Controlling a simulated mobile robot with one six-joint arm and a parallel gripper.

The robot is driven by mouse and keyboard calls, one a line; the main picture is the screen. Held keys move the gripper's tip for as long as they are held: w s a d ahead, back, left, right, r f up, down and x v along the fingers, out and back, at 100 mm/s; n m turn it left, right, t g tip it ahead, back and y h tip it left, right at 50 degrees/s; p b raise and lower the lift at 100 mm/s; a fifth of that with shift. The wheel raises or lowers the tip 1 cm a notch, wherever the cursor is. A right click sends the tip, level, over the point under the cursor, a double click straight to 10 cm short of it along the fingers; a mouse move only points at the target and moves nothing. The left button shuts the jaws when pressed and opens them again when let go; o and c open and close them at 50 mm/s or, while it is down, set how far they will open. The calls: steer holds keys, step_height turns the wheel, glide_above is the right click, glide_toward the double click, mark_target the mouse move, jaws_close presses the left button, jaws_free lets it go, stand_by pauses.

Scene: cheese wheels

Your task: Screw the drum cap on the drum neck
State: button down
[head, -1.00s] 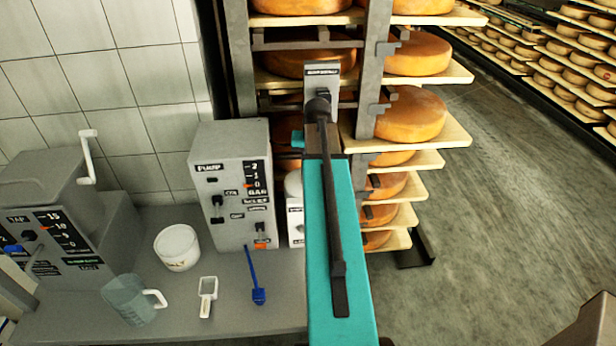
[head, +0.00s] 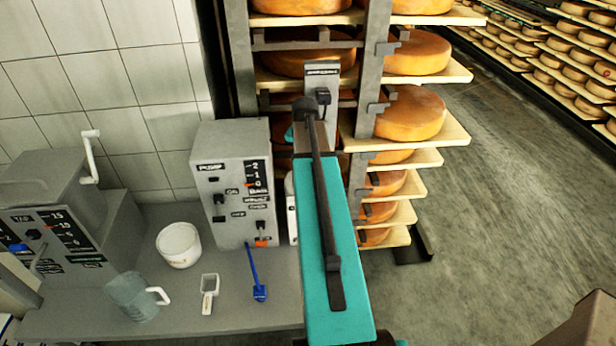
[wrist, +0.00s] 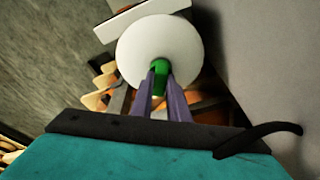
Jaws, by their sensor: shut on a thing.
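In the wrist view, my gripper (wrist: 160,86) has its two purple fingers closed on the green drum cap (wrist: 160,67). The cap is in front of the round white top of the drum (wrist: 140,45), near its lower right part. The neck is hidden behind the cap and fingers, so I cannot tell whether the cap touches it or is threaded. In the head view, my teal arm hides the gripper and the cap. Only a thin white sliver of the drum (head: 290,185) shows left of the arm.
A grey pump box (head: 232,185) stands on the grey bench (head: 215,318), close left of my arm. A white tub (head: 178,244), a clear jug (head: 132,298), a white scoop (head: 209,290) and a blue tool (head: 258,285) are farther left. A cheese rack (head: 360,130) stands behind.

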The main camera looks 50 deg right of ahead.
steer(key=shift+s+f, duration=0.25)
steer(key=shift+f, duration=0.1)
steer(key=c, duration=1.6)
jaws_free()
steer(key=shift+r, duration=0.1)
steer(key=shift+w+r, duration=0.1)
steer(key=shift+w, duration=0.05)
steer(key=shift+r, duration=0.1)
steer(key=shift+b+v, duration=1.75)
steer(key=shift+v, duration=5)
steer(key=shift+d, duration=0.1)
steer(key=shift+c, duration=0.4)
